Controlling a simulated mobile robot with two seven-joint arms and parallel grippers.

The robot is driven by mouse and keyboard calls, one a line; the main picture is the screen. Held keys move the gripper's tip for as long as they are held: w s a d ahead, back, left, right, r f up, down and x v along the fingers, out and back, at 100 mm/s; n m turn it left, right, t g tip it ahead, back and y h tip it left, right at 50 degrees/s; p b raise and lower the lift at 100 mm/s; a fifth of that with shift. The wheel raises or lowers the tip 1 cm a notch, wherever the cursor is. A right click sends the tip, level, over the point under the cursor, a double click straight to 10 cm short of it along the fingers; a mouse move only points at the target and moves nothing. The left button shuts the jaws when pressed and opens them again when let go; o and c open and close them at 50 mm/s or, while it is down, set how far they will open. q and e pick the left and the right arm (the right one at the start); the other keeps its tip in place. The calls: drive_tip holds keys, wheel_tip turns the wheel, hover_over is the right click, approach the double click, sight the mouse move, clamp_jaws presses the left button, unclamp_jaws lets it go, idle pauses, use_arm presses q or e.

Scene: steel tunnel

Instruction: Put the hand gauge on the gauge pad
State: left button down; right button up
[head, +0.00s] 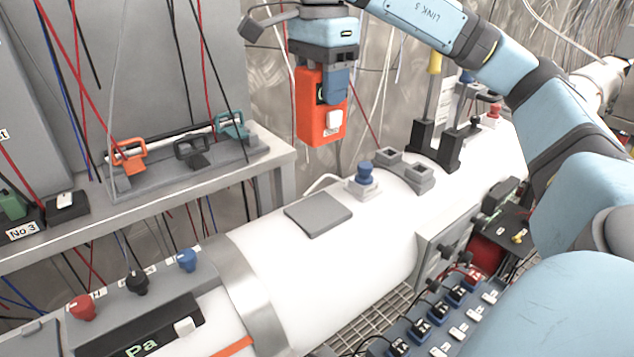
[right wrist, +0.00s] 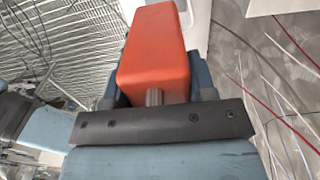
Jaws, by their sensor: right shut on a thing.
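The orange hand gauge (head: 309,121) hangs in the air in my right gripper (head: 333,84), with a white square on its side. My right gripper is shut on its upper part. In the right wrist view the gauge (right wrist: 157,55) shows as a plain orange block between the blue fingers of my right gripper (right wrist: 155,95). The gauge pad appears to be the flat grey square plate (head: 318,214) on top of the white pipe. It is bare. In the head view the gauge is above the pad and clear of it; the exact depth offset is unclear. My left gripper is out of view.
A blue knob (head: 365,178) and grey blocks (head: 404,170) stand on the white pipe (head: 300,275) right of the pad. A black upright fixture (head: 434,146) is further back. A grey shelf (head: 240,171) with coloured clamps lies left. Loose cables hang behind.

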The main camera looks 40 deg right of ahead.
drive_tip(key=shift+w+f+p, duration=0.15)
drive_tip(key=shift+f+p, duration=0.4)
drive_tip(key=shift+f, duration=7.25)
drive_tip(key=o, duration=1)
drive_tip(key=shift+o, duration=0.2)
